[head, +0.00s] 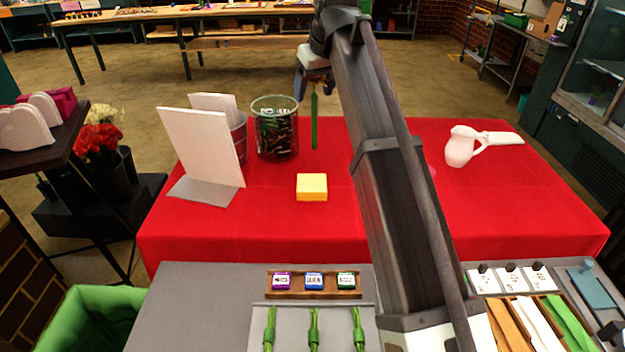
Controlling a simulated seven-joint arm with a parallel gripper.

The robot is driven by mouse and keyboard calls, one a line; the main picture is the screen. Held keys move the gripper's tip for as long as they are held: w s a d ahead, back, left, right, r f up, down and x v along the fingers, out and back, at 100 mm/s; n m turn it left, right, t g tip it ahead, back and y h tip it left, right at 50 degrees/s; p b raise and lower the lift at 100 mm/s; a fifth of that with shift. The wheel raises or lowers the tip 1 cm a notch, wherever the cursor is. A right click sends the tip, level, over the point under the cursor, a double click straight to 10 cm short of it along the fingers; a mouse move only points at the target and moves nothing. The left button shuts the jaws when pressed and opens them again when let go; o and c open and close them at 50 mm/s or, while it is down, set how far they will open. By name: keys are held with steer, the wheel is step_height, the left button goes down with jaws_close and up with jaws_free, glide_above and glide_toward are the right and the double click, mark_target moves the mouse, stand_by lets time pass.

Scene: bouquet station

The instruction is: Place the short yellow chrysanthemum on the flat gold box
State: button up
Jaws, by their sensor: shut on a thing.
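My gripper (312,82) is at the top centre, partly hidden by my own arm. It is shut on a green stem (314,122) that hangs straight down above the red table. I see no bloom on this stem; its upper end is hidden at the gripper, so I cannot tell the flower's kind or colour. The flat gold box (312,188) lies on the red cloth, lower in the picture than the hanging stem. Its yellow top is bare.
A glass vase (275,130) with dark contents stands left of the stem, beside a white panel (203,146) and a metal bucket (239,135). A white pitcher (462,147) stands at right. The red cloth (260,225) is clear around the box. Several green stems lie on the near counter.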

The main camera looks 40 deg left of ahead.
steer(key=shift+s+d, duration=0.3)
steer(key=shift+s, duration=0.2)
steer(key=shift+s+d, duration=0.25)
steer(key=shift+s, duration=0.2)
step_height(320, 180, down, 10)
steer(key=shift+r, duration=0.15)
steer(key=o, duration=1)
steer(key=v, duration=1.2)
